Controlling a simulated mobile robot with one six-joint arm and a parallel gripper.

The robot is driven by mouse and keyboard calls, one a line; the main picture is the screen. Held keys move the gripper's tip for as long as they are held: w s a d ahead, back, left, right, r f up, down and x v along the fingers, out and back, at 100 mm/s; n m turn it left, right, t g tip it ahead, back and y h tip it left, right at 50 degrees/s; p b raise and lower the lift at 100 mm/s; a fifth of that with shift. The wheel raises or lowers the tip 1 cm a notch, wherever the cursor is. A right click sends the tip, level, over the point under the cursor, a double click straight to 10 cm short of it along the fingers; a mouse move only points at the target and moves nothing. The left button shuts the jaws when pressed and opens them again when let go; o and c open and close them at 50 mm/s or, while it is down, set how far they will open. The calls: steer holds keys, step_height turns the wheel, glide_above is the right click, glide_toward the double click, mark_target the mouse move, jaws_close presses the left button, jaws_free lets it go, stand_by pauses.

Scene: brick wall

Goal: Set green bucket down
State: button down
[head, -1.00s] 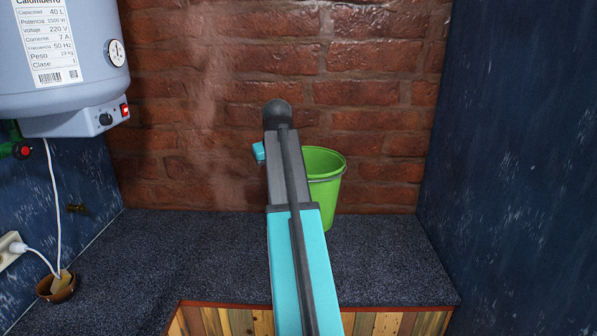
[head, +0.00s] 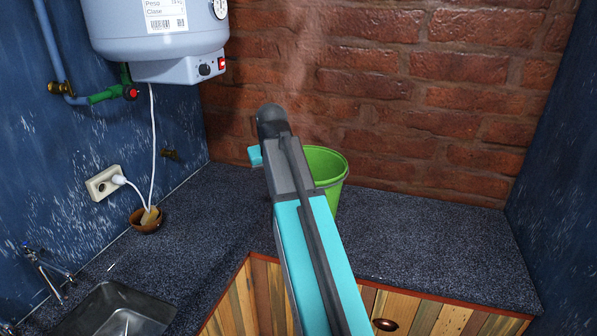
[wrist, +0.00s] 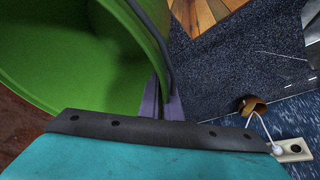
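The green bucket (head: 330,180) is upright in the head view, above or at the dark speckled counter (head: 400,235), in front of the brick wall. I cannot tell whether its base touches the counter. My arm covers its left side. In the wrist view, the bucket (wrist: 90,60) fills the upper left, its open mouth and inside showing empty in the visible part. My gripper (wrist: 165,105) has its purple fingers close together at the bucket's edge, shut on the rim or the dark handle strip there. In the head view the fingers are hidden behind my arm.
A water heater (head: 160,35) hangs at the upper left. The counter is clear right of the bucket.

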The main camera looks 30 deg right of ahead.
steer(key=a+f+n+b, duration=0.1)
steer(key=a+f, duration=0.3)
steer(key=a, duration=0.7)
steer(key=a+f+n+b, duration=0.1)
steer(key=a+f+b, duration=0.1)
steer(key=a, duration=0.9)
steer(key=shift+a+f+y, duration=0.3)
steer(key=shift+f, duration=0.6)
steer(key=shift+d, duration=0.1)
